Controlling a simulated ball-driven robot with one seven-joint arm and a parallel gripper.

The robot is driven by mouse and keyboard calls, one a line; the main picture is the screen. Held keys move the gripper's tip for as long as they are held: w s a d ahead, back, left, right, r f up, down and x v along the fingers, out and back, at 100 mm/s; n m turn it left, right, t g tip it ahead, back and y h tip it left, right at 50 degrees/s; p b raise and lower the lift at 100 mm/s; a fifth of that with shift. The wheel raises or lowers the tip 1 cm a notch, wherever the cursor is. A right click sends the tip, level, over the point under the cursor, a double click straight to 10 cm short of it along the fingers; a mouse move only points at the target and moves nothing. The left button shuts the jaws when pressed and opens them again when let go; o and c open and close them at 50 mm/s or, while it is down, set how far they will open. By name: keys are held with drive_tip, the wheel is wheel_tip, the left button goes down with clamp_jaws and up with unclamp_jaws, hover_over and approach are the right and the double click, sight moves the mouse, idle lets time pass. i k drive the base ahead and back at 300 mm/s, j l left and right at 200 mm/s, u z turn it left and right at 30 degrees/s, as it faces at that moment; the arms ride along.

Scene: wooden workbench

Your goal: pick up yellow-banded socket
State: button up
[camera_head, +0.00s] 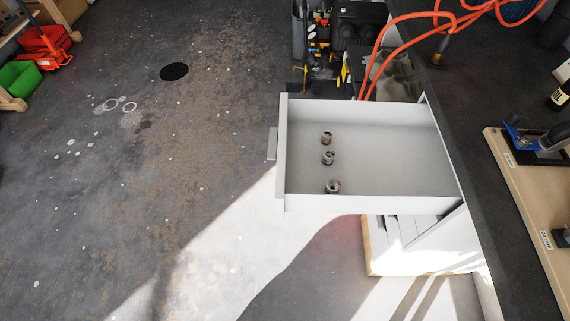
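Three small metallic sockets stand in a row from back to front inside an open grey drawer (400,135). They are the back socket (326,138), the middle socket (328,158) and the front socket (332,187). All three sit toward the drawer's left, front-panel side. Each shows dark and reddish marks, but they are too small to tell which one has a yellow band. My gripper is not in view.
The drawer's walls surround the sockets, and its right part is empty. A dark worktop (470,130) runs along the right with a wooden board (520,190) holding tools. An orange hose (385,40) hangs behind the drawer. Open floor (130,200) lies to the left.

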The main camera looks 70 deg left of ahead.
sight(333, 186)
drive_tip(key=u, duration=1.2)
